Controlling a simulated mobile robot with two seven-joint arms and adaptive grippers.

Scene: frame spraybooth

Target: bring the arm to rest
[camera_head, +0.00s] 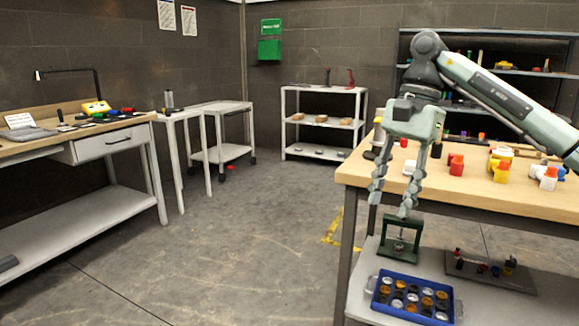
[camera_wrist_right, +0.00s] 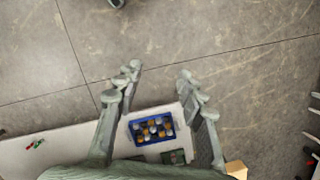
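My right gripper (camera_head: 391,202) hangs pointing down in the head view, just off the left end of the wooden workbench (camera_head: 480,198). Its two fingers are spread apart with nothing between them. In the right wrist view the same gripper (camera_wrist_right: 158,85) shows both fingers apart, with bare floor and a lower shelf seen beyond them. The right arm comes in from the right, over the bench. My left gripper is in neither view.
A blue crate (camera_head: 374,311) of round parts and a green press-like frame (camera_head: 400,240) sit on the bench's lower shelf. Red, yellow and white parts stand on the bench top. A drawer table (camera_head: 105,143) is at left; the floor (camera_head: 240,220) between is clear.

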